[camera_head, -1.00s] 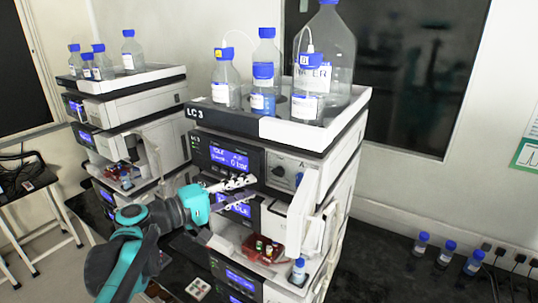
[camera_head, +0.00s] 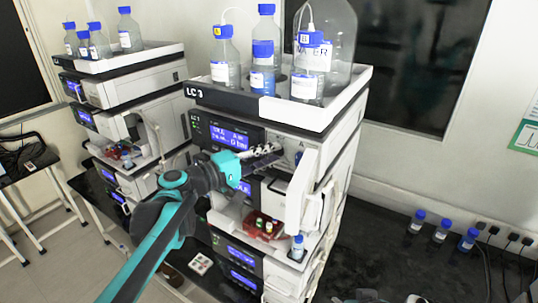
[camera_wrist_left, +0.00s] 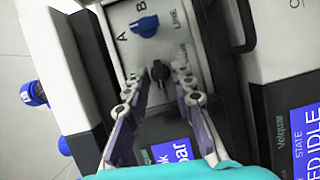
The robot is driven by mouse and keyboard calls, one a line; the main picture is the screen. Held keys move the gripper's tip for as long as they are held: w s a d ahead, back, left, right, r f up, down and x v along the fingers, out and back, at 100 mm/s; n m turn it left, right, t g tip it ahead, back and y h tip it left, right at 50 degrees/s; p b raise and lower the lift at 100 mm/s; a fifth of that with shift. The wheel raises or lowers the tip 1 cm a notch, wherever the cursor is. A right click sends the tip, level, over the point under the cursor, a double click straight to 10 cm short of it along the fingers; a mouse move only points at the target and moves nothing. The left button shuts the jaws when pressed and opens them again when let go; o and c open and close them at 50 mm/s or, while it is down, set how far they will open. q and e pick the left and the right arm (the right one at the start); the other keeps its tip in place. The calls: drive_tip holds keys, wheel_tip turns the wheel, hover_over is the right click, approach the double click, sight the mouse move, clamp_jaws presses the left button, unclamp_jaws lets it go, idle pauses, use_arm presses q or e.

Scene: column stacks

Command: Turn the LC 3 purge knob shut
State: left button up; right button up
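The LC 3 stack shows its name on its top tray (camera_head: 228,98). In the left wrist view its pump panel, turned sideways, carries a black knob (camera_wrist_left: 160,72) and a blue knob (camera_wrist_left: 145,26) beside the letters A and B. The black knob looks like the purge knob, but its label is too small to read. My left gripper (camera_head: 268,152) is at this panel and partly hides it. In the left wrist view the gripper (camera_wrist_left: 160,84) is open, with its fingertips on either side of the black knob; I cannot tell whether they touch it. I cannot make out my right gripper.
Bottles, including a large WATER bottle (camera_head: 325,40), stand on the tray. An open white door (camera_head: 300,190) juts out right of the gripper, above a red vial rack (camera_head: 262,226). A second stack (camera_head: 125,100) stands left. Several small bottles (camera_head: 441,229) stand on the bench.

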use_arm(q)
clamp_jaws()
drive_tip(key=shift+m, duration=0.4)
drive_tip(key=shift+s+d+r+m+t+y+p, duration=0.15)
drive_tip(key=shift+m+y+p, duration=0.5)
drive_tip(key=shift+m+y, duration=0.95)
drive_tip(key=shift+d+r+m+t+y+p, duration=0.15)
drive_tip(key=shift+m+y+p, duration=0.6)
drive_tip(key=shift+m, duration=1.6)
drive_tip(key=shift+s+d+r+m+t+y+p, duration=0.15)
drive_tip(key=shift+m+y+p, duration=0.45)
drive_tip(key=shift+m+y, duration=1)
drive_tip(key=shift+m+h, duration=0.45)
drive_tip(key=shift+o, duration=1.7)
unclamp_jaws()
